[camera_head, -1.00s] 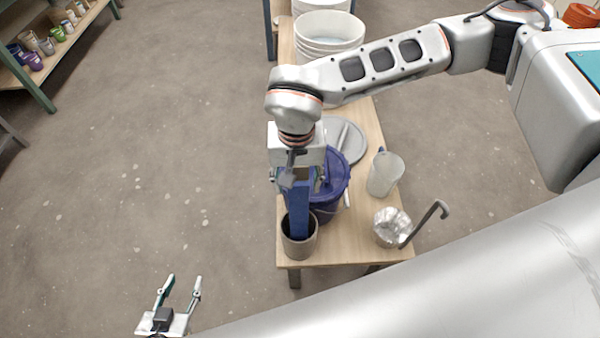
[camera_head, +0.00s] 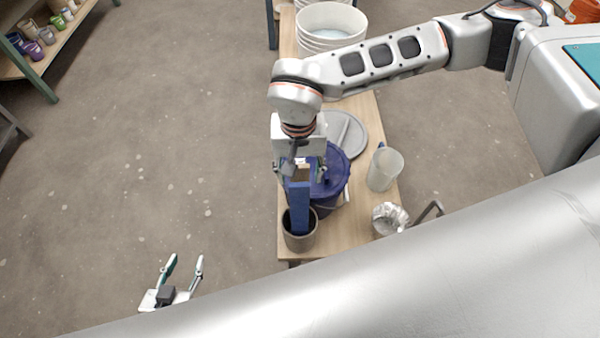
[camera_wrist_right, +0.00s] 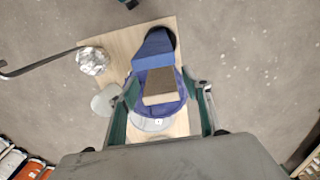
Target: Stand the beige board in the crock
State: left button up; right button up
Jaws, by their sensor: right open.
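A board stands upright in the grey-brown crock (camera_head: 301,243) at the near left corner of the table. My right gripper (camera_head: 299,174) is above the crock, pointing down. Its fingers are apart on either side of the board's top end, with gaps to both sides in the wrist view. My left gripper (camera_head: 186,258) is open and empty over the floor at lower left.
A blue lidded bucket (camera_head: 329,185) stands right behind the crock. A grey lid (camera_head: 346,136), a translucent jug (camera_head: 384,170), a foil-like silver bowl (camera_head: 388,218) and a hooked tool (camera_head: 428,212) are to the right. White buckets (camera_head: 330,25) stand at the back.

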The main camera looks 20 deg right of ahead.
aim_at(300, 166)
jog(key=shift+r+p, duration=1.15)
jog(key=shift+r, duration=1.1)
jog(key=shift+r+p, duration=0.3)
jog(key=shift+r, duration=0.4)
jog(key=shift+s, duration=0.1)
